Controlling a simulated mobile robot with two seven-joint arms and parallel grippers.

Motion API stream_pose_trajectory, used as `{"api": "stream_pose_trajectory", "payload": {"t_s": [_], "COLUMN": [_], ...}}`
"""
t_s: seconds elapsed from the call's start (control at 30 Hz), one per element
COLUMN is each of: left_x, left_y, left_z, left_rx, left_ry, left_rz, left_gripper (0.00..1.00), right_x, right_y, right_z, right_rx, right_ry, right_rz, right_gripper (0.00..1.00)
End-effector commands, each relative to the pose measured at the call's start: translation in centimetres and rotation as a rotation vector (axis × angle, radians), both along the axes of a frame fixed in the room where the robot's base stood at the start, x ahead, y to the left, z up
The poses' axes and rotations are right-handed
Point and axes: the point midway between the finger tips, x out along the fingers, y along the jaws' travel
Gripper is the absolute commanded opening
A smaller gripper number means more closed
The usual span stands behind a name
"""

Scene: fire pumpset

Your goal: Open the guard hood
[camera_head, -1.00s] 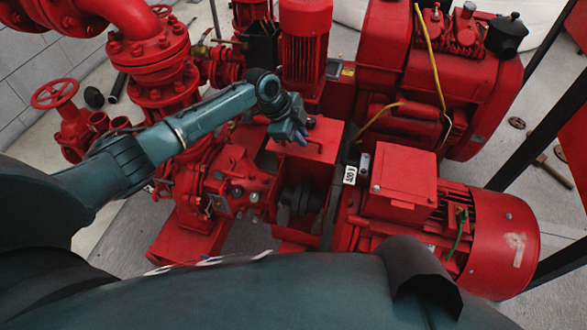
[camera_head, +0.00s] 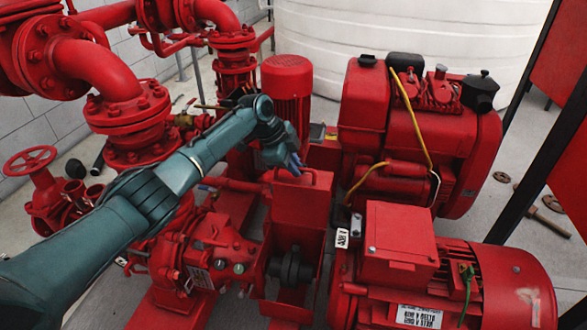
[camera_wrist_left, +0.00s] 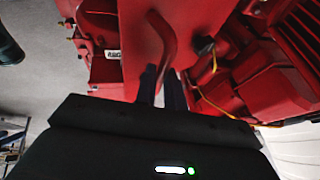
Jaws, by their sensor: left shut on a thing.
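The guard hood (camera_head: 300,211) is a red sheet-metal cover between the pump and the motor, near the middle of the head view. It stands raised, and the dark coupling (camera_head: 290,268) shows below it. A bent red handle is on the hood; it shows clearly in the left wrist view (camera_wrist_left: 163,40). My left gripper (camera_head: 293,164) is shut on this handle, with its dark fingers on either side of the bar in the wrist view (camera_wrist_left: 162,86). The fingers partly hide the handle in the head view. My right gripper is not in view.
The red motor (camera_head: 480,285) with its terminal box (camera_head: 400,240) is at the lower right. The red pump (camera_head: 205,255) and pipework are left, under my left arm. A red engine (camera_head: 420,145) and white tank (camera_head: 420,35) stand behind. Dark posts stand at right.

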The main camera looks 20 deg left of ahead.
Motion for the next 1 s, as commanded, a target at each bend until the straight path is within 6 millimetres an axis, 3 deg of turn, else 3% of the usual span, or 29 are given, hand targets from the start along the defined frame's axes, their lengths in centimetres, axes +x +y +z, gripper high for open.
{"api": "stream_pose_trajectory", "payload": {"t_s": [0.17, 0.2, 0.47, 0.77, 1.0], "left_x": [-0.2, -0.2, -0.1, -0.2, -1.1], "left_y": [0.1, 0.1, 0.1, 0.2, 1.7], "left_z": [-0.7, -0.7, -0.4, 0.2, 4.1], "left_rx": [0.006, 0.006, 0.004, 0.002, 0.002], "left_ry": [0.012, 0.012, 0.006, 0.002, -0.002], "left_rz": [0.002, 0.002, 0.001, 0.001, 0.0], "left_gripper": [0.0, 0.12, 0.32, 0.32, 0.32], "right_x": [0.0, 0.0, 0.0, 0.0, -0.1], "right_y": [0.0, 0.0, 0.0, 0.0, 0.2], "right_z": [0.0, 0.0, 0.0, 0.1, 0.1], "right_rx": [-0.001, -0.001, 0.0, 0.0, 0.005], "right_ry": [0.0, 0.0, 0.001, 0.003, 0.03], "right_rz": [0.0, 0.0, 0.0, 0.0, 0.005], "right_gripper": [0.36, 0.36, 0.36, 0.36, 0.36]}}
